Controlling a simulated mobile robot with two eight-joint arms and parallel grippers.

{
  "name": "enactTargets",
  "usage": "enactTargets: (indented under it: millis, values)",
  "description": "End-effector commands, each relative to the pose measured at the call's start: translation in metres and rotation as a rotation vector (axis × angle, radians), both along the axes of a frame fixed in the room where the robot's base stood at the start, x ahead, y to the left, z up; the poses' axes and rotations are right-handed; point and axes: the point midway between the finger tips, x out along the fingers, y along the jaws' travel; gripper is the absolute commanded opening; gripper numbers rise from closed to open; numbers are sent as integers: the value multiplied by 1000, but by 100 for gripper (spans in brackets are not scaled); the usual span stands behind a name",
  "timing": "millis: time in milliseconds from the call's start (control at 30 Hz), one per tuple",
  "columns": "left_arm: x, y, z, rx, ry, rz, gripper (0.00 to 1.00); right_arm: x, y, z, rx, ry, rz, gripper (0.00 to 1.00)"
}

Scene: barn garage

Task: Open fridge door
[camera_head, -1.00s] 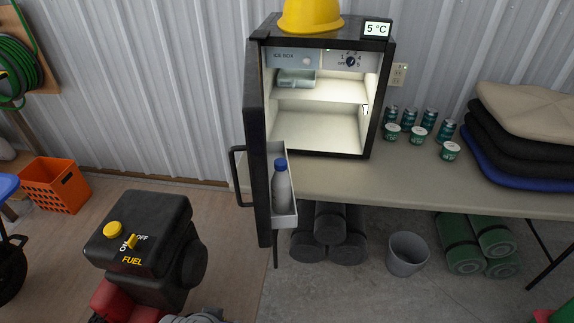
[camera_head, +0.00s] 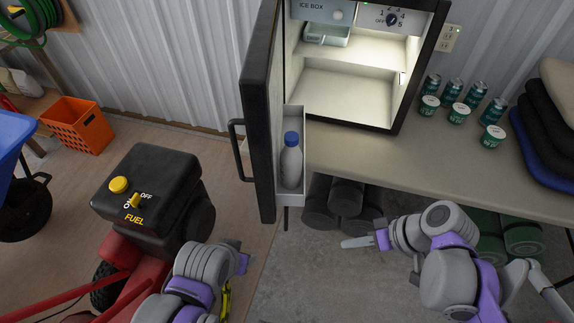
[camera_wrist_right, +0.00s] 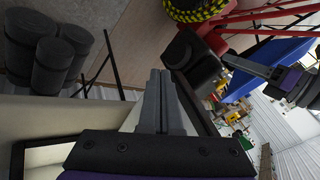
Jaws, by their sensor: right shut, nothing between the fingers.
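The small dark fridge (camera_head: 345,95) stands on the table with its lit interior showing. Its dark door (camera_head: 258,125) stands wide open on the left, edge-on to me. The black handle (camera_head: 235,150) is on the door's outer left side. My right gripper (camera_head: 350,242) is below the table's front edge, right of the door and apart from it. Its closed, empty fingers also show in the right wrist view (camera_wrist_right: 161,95). My left gripper (camera_head: 243,261) is low, left of the door's bottom corner and below the handle; its finger opening is unclear.
Cans and tubs (camera_head: 459,112) are on the table (camera_head: 400,150). Dark rolls (camera_head: 347,200) lie beneath it. A black and red fuel machine (camera_head: 150,195) stands left of the door.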

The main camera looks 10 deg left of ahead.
Motion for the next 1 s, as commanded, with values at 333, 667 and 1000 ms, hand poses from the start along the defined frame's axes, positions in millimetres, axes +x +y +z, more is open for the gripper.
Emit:
enactTargets:
  millis: [333,667,1000]
  values:
    - [0,0,-3,0,1,0,50,96,51,69,649,-417,566,0]
    - [0,0,-3,0,1,0,50,126,42,93,923,-775,735,0]
    - [0,0,-2,0,1,0,50,115,92,93,928,-781,741,0]
